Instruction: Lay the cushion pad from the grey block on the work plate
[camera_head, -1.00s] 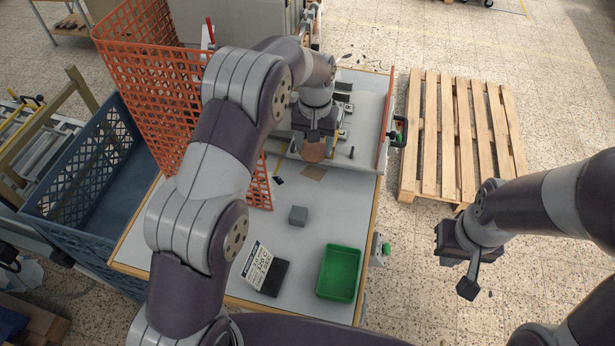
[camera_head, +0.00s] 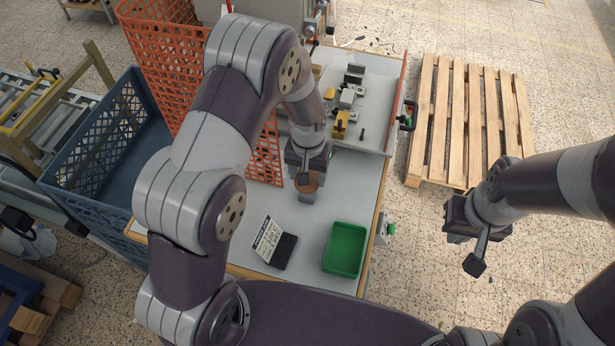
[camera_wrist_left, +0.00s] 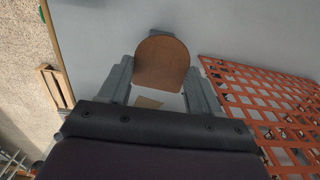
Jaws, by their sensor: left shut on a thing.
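A flat brown piece with a rounded end, which looks like the cushion pad (camera_wrist_left: 162,65), sits between the fingers of my left gripper (camera_head: 307,177). The left gripper is shut on it. In the head view the pad is just over the grey block (camera_head: 308,198). I cannot tell whether they touch. The machine with yellow and grey parts (camera_head: 343,122) stands at the back of the table; I cannot single out the work plate. My right gripper (camera_head: 472,245) hangs off the table's right side; its opening is unclear.
A green tray (camera_head: 345,249) and a dark stand with a printed card (camera_head: 272,242) lie at the front. An orange mesh panel (camera_head: 165,70) and a blue crate (camera_head: 65,150) are left. A tan square (camera_wrist_left: 148,102) lies on the table. A pallet (camera_head: 465,120) is right.

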